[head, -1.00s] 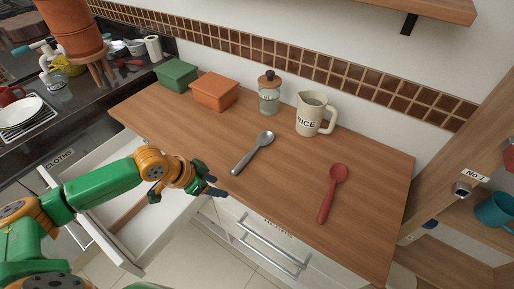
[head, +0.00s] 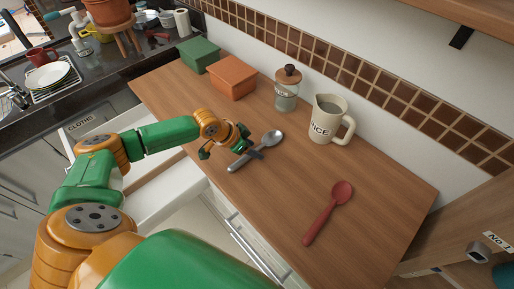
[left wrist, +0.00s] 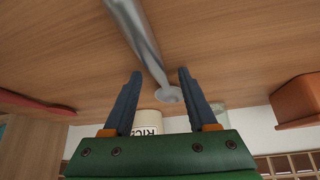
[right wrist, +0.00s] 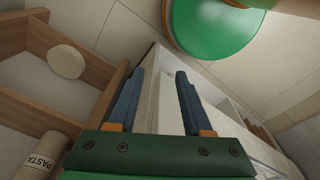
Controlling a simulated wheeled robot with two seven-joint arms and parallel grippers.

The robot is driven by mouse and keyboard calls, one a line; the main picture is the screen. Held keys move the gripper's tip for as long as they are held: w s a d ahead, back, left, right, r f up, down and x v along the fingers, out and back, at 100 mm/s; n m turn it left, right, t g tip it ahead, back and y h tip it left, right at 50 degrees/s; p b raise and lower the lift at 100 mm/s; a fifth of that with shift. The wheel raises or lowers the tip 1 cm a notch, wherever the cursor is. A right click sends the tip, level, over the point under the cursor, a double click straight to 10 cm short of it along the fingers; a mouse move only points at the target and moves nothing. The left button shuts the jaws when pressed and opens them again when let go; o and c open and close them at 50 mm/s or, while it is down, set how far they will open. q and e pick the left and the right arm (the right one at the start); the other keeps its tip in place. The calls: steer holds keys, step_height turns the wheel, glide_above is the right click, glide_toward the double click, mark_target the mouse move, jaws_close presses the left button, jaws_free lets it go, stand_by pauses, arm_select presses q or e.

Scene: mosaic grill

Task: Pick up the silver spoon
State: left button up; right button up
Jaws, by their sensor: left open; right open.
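The silver spoon (head: 237,164) lies on the wooden counter, its bowl toward the jar and its handle toward the front edge. My left gripper (head: 257,154) is at the spoon's handle in the head view, its fingers over or beside it. In the left wrist view the spoon (left wrist: 140,38) runs between the two open fingers of the left gripper (left wrist: 158,75), with its bowl farther off. The fingers show gaps on both sides of the spoon. My right gripper (right wrist: 158,75) is open and empty in the right wrist view, away from the counter top.
A red spoon (head: 322,222) lies to the right on the counter (head: 280,205). A rice pitcher (head: 326,122), a glass jar (head: 287,92), an orange box (head: 233,80) and a green box (head: 199,56) stand along the back. An open drawer (head: 160,200) is below the front edge.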

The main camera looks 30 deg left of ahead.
arm_select(q)
steer(key=shift+w, duration=0.1)
jaws_close()
steer(key=shift+r, duration=0.1)
